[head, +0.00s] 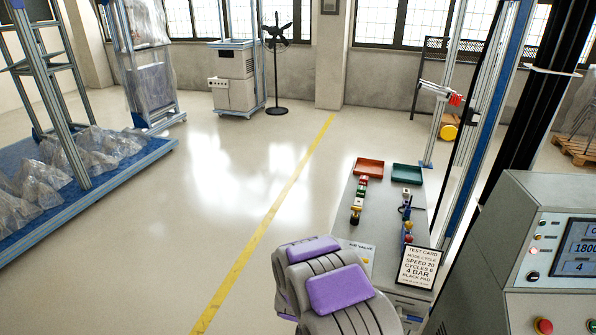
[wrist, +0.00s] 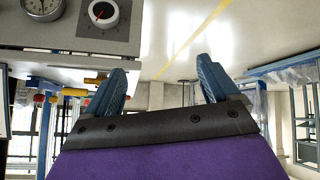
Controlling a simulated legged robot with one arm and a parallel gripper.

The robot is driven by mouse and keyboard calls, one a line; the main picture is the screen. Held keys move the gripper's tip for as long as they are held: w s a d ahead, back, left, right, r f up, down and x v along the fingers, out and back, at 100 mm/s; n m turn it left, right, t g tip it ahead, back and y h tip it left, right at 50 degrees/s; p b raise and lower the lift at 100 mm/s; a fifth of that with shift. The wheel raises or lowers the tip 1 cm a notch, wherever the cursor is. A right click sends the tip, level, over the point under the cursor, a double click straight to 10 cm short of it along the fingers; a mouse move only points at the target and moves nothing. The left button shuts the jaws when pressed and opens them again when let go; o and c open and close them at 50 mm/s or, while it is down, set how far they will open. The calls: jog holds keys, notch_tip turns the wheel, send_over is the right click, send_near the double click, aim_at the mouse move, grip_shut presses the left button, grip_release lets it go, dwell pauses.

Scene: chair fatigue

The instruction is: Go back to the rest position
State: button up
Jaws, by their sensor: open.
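My gripper (wrist: 162,72) shows in the wrist view with its two blue fingers spread wide apart. Nothing is between them. The wrist picture appears upside down, with floor at the top and windows low down. In the head view, the grey and purple parts of my arm are at the bottom centre; the fingertips cannot be made out there.
A grey bench (head: 385,222) carries a red tray (head: 369,167), a green tray (head: 407,174), several small coloured parts and a test card (head: 418,267). A control console (head: 520,215) stands close on the right.

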jog(key=s+d+r+g+y, duration=0.3)
jog(key=s+r+g, duration=0.2)
jog(key=s+r, duration=1.25)
jog(key=s+d+r+g, duration=0.1)
jog(key=s+d+r, duration=0.2)
jog(key=s, duration=0.6)
jog(key=s+d+r+g+h, duration=0.1)
jog(key=s+d+r+g, duration=0.1)
jog(key=s+r, duration=0.3)
jog(key=s+d+r+m+g+h, duration=0.1)
jog(key=s+d+r, duration=0.3)
jog(key=s, duration=1)
jog(key=shift+d+r+g, duration=0.15)
jog(key=shift+r+g, duration=0.15)
jog(key=shift+g, duration=0.4)
